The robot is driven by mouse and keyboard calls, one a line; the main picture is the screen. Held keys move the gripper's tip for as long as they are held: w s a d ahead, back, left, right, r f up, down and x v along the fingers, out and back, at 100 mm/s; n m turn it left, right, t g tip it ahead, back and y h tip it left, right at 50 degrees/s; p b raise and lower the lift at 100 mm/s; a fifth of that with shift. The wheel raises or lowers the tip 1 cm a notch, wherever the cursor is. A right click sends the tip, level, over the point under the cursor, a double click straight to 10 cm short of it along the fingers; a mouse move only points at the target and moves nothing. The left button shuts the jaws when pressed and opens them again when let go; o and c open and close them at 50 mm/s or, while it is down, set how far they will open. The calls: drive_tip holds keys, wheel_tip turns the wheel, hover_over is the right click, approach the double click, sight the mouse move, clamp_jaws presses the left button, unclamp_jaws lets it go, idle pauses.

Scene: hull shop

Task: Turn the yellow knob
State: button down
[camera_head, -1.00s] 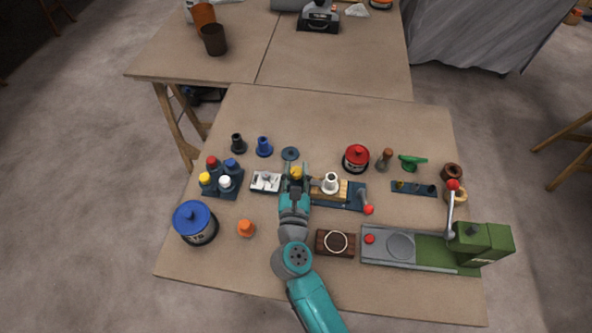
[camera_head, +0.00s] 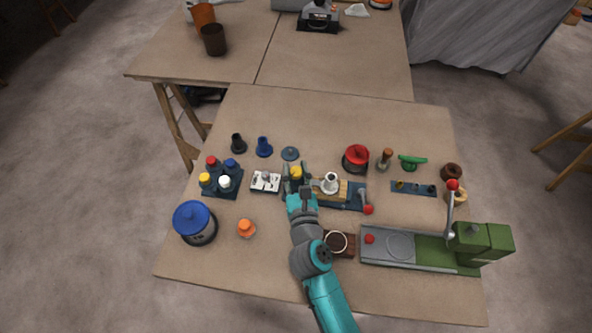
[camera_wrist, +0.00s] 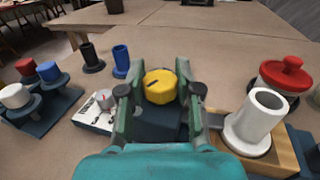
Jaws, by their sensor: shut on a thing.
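The yellow knob (camera_wrist: 160,86) sits on a dark block at the middle of the table, with a short dark mark on its top face. In the head view the yellow knob (camera_head: 296,172) shows just beyond the end of my arm. My gripper (camera_wrist: 160,92) has one finger on each side of the knob and is shut on it. In the head view my gripper (camera_head: 297,178) hides part of the block below the knob.
A white hollow cylinder (camera_wrist: 257,120) on a wooden block stands close on the right. A white panel with a small knob (camera_wrist: 101,106) is close on the left. A red-lidded pot (camera_head: 356,158) and blue cup (camera_head: 264,146) stand farther back.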

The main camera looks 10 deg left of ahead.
drive_tip(key=c, duration=0.8)
unclamp_jaws()
drive_tip(key=v, duration=1.2)
drive_tip(key=shift+o, duration=0.2)
